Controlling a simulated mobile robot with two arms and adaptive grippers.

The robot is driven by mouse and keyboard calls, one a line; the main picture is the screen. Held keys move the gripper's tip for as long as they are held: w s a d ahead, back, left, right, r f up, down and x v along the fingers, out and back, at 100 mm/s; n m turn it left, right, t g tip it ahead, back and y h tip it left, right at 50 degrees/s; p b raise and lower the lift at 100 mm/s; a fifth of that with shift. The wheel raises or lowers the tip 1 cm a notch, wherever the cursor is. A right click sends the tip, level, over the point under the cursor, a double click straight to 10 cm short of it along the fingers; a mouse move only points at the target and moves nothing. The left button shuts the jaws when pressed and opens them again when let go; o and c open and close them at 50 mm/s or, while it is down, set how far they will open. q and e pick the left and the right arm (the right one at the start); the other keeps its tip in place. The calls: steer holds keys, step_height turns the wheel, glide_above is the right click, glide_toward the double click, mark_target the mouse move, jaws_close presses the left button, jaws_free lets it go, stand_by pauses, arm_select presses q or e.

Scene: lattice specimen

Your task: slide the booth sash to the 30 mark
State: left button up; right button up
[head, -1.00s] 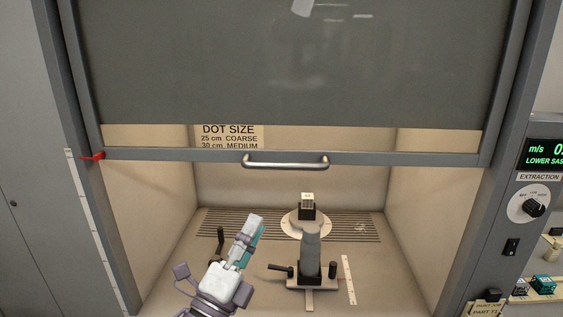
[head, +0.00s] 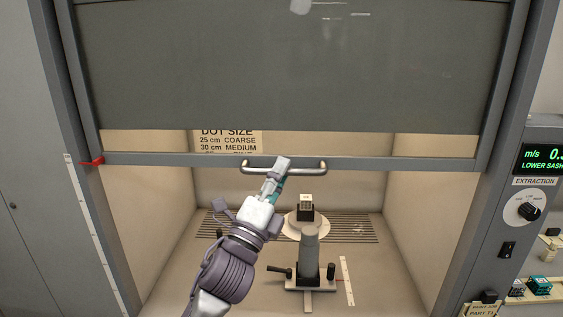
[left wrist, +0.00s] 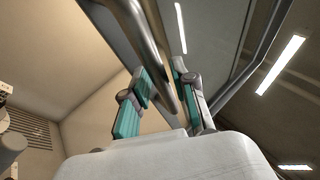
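The booth sash is a dark glass panel (head: 290,75) in a grey frame, with a curved metal handle (head: 310,168) on its bottom rail. A red pointer (head: 92,162) sits at the rail's left end, near the top of a white scale strip (head: 90,215); its marks are too small to read. My left gripper (head: 281,165) is at the handle's middle. My right gripper is not in view.
Under the sash, the booth floor holds a stand with a grey post (head: 309,250) and a pale disc with a small dark block (head: 306,207). A dot-size sign (head: 228,141) is on the back wall. A control panel (head: 535,200) stands at right.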

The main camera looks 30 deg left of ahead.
arm_select(q)
steer(key=shift+w+r, duration=0.2)
steer(key=shift+w, duration=0.15)
steer(key=shift+c, duration=0.4)
jaws_close()
step_height(320, 180, down, 20)
steer(key=b, duration=1.6)
steer(key=shift+b, duration=0.3)
